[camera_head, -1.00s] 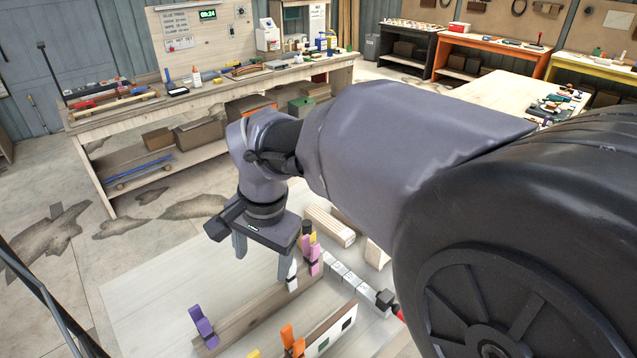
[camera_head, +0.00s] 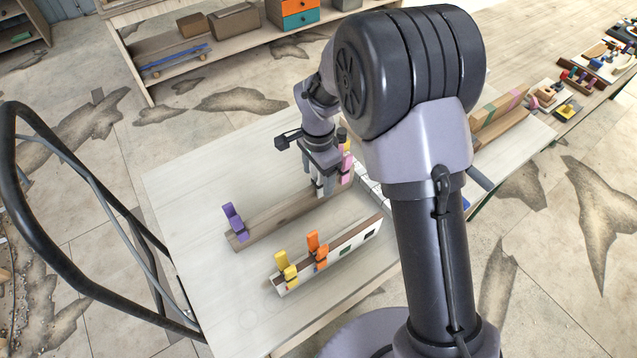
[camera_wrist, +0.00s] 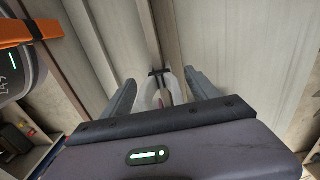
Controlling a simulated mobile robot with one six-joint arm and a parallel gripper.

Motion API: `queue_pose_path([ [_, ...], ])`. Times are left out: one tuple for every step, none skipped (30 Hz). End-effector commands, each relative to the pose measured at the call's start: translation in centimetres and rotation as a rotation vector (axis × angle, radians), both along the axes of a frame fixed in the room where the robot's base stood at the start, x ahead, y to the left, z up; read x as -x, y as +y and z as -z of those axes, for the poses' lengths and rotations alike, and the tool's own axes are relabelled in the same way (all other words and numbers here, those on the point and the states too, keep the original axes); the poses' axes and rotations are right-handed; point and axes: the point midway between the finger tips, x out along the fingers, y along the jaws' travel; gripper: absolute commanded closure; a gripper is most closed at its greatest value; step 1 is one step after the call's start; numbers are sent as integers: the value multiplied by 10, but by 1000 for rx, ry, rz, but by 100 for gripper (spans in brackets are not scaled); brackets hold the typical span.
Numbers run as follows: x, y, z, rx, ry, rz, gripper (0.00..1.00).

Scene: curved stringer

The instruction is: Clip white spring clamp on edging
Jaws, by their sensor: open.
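The white spring clamp (camera_head: 319,189) stands on a long brown wooden bar (camera_head: 272,214) in the head view, toward the bar's right end. My gripper (camera_head: 320,178) is open around it, one finger on each side. In the wrist view the white clamp (camera_wrist: 160,95) stands between my two fingers (camera_wrist: 163,92), with a visible gap at each side. Its black jaw tip lies against a strip. I cannot tell for certain which strip is the edging.
A purple clamp (camera_head: 235,217) stands at the bar's left end, a pink one (camera_head: 347,165) near its right end. A white-faced bar (camera_head: 345,248) in front carries yellow (camera_head: 286,269) and orange (camera_head: 316,248) clamps. The tabletop (camera_head: 200,195) left of the bars is clear.

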Motion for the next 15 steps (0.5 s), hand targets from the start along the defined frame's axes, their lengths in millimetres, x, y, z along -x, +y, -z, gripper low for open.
queue_pose_path([
  [1,0,11,1,3,0,31],
  [0,0,15,0,2,0,31],
  [0,0,18,0,1,1,31],
  [0,0,20,0,1,2,31],
  [0,0,21,-1,1,2,31],
  [0,0,21,-1,1,2,31],
  [0,0,20,0,0,2,31],
  [0,0,20,-1,-1,2,31],
  [0,0,20,-1,-1,2,31],
  [0,0,20,-1,-1,1,31],
  [0,0,20,-1,-1,1,35],
  [0,0,20,-1,-1,1,43],
  [0,0,20,-1,-1,1,49],
  [0,0,20,-1,-1,1,54],
  [0,0,20,-1,-1,1,62],
])
